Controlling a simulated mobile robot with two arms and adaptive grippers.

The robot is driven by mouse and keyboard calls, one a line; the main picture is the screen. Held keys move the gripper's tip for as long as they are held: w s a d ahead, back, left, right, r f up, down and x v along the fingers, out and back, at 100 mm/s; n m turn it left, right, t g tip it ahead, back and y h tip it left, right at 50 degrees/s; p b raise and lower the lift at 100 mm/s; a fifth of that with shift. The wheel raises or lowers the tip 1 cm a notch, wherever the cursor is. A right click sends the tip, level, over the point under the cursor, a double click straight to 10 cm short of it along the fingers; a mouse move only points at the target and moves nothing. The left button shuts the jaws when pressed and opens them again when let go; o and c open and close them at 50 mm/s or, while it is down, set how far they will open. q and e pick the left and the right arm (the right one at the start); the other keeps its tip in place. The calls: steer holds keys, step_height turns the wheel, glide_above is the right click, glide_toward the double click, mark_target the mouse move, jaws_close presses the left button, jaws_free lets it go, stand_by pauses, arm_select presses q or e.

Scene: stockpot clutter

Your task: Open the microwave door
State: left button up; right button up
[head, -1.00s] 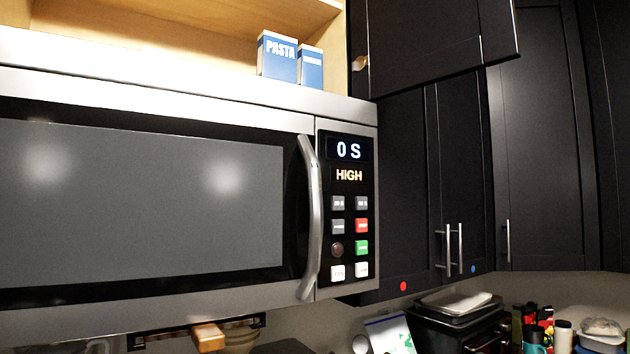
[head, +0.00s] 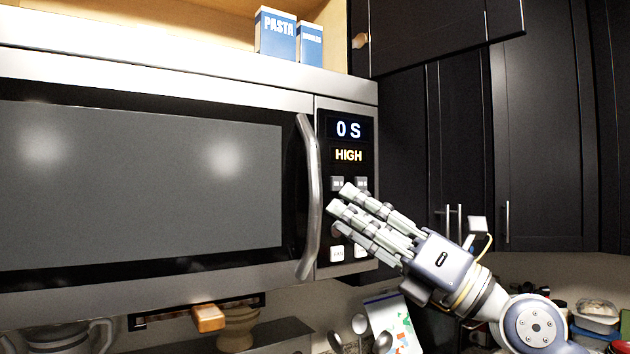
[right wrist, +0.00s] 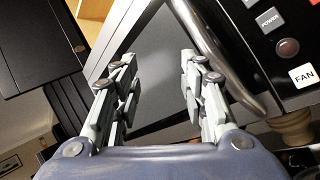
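The microwave (head: 200,92) is mounted below an open shelf, and its door (head: 150,190) with a dark glass window is shut. The curved metal handle (head: 311,190) runs upright along the door's right edge. My right gripper (head: 338,205) is just right of the handle, with its fingers in front of the button panel (head: 346,128) and hiding some buttons. In the right wrist view, the right gripper (right wrist: 158,75) is open with nothing between its fingers. The handle (right wrist: 232,65) there passes beyond the right-hand finger. My left gripper is not in view.
Blue pasta boxes (head: 275,33) stand on the shelf above. Dark cabinets (head: 540,130) are to the right, with one door (head: 440,35) swung open above. Below are a wooden-handled item (head: 208,318) and a cluttered counter at right.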

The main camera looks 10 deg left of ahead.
mark_target(319, 178)
steer(key=w+r+n+t+h, duration=0.3)
steer(key=w+r+h, duration=0.15)
steer(key=h, duration=0.35)
steer(key=p+x, duration=0.4)
steer(key=x, duration=0.1)
steer(key=r+p+x, duration=0.1)
steer(key=p+x, duration=0.1)
steer(key=x, duration=0.1)
steer(key=shift+s+a+r, duration=0.1)
steer(key=shift+s+a, duration=0.1)
steer(key=shift+w+a+f, duration=0.2)
steer(key=shift+w+a, duration=0.2)
steer(key=shift+a, duration=0.1)
steer(key=shift+c, duration=0.4)
jaws_close()
